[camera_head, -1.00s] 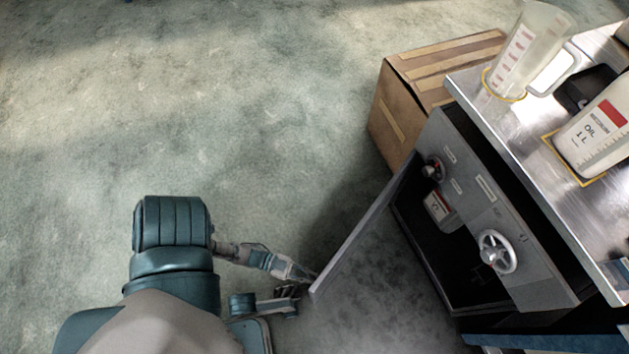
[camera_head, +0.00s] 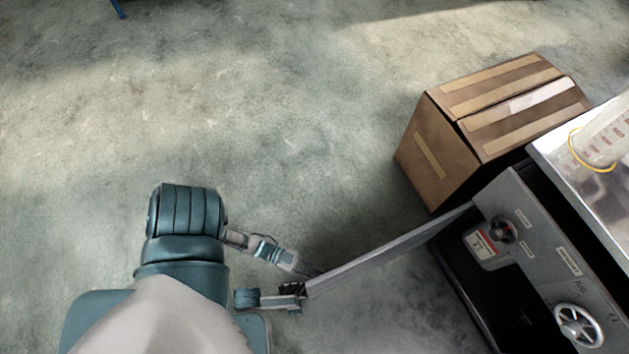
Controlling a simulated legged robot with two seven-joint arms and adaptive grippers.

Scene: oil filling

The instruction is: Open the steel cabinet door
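The steel cabinet (camera_head: 545,240) stands at the right, with a red-and-black knob and a white handwheel on its grey front panel. Its door (camera_head: 390,249) stands swung well out from the dark opening, hinged near the cardboard box and seen nearly edge-on from above. My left gripper (camera_head: 306,283) is at the door's free edge; its fingers are small and partly hidden by the door, so I cannot tell whether they grip it. My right gripper is not in view.
A cardboard box (camera_head: 430,155) stands on the floor behind the cabinet, close to the door's hinge side. A clear measuring jug (camera_head: 603,140) stands on the metal worktop (camera_head: 560,155). A white container with a red label (camera_head: 484,246) shows in the cabinet opening.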

